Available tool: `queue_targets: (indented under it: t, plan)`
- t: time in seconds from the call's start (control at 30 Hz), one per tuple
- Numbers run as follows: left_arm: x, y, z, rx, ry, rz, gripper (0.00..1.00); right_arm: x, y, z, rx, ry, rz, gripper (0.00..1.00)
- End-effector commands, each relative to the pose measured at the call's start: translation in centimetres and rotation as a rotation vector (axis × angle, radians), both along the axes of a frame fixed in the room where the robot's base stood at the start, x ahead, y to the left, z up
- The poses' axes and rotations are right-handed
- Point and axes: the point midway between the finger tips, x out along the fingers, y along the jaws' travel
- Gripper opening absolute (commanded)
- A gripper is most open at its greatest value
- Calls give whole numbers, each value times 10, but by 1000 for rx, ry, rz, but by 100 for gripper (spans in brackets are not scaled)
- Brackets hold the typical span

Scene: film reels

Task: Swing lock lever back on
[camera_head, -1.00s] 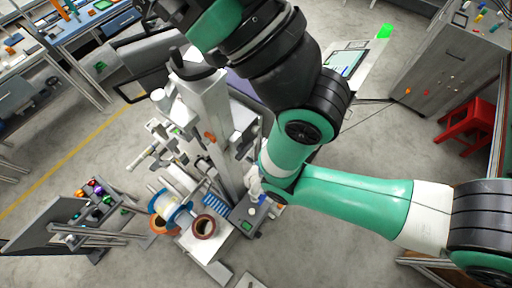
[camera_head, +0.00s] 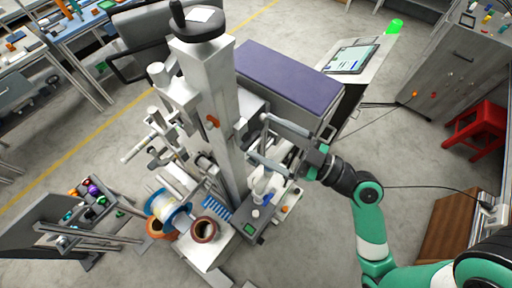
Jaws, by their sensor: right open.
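A small orange lever (camera_head: 212,121) sits on the front face of the grey column (camera_head: 222,95) of the machine. I take it for the lock lever; its exact setting is too small to tell. My right gripper (camera_head: 256,138) reaches in from the right. Its two long grey fingers are spread apart and point left toward the column, with nothing seen between them. It is to the right of the orange lever and appears apart from it. A black handwheel (camera_head: 196,22) tops the column. My left gripper is not in view.
A blue-rimmed reel (camera_head: 169,208) and a copper-coloured roll (camera_head: 205,230) are at the machine's lower front. A purple-topped cabinet (camera_head: 285,80) stands behind the gripper. A red stool (camera_head: 478,130) is at the right. Grey floor is open between the stool and machine.

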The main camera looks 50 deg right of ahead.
Motion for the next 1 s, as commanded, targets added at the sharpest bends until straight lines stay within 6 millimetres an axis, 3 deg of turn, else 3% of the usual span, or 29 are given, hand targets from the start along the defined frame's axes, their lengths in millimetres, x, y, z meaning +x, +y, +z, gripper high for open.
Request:
queue_targets:
  t: [0.03,0.1,0.2,0.37,0.57,0.67,1.0]
  plan:
    - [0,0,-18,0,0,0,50,-18,-10,-42,59,55,-44,100]
    - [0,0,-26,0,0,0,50,-38,-18,-73,128,105,-96,100]
    - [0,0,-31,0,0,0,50,-56,-23,-97,196,148,-146,100]
    - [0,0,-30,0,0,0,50,-63,-25,-102,223,162,-166,100]
    - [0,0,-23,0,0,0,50,-52,-24,-100,220,164,-160,100]
    - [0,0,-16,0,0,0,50,-38,-23,-98,220,164,-156,100]
    - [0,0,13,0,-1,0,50,36,-20,-98,220,161,-159,100]
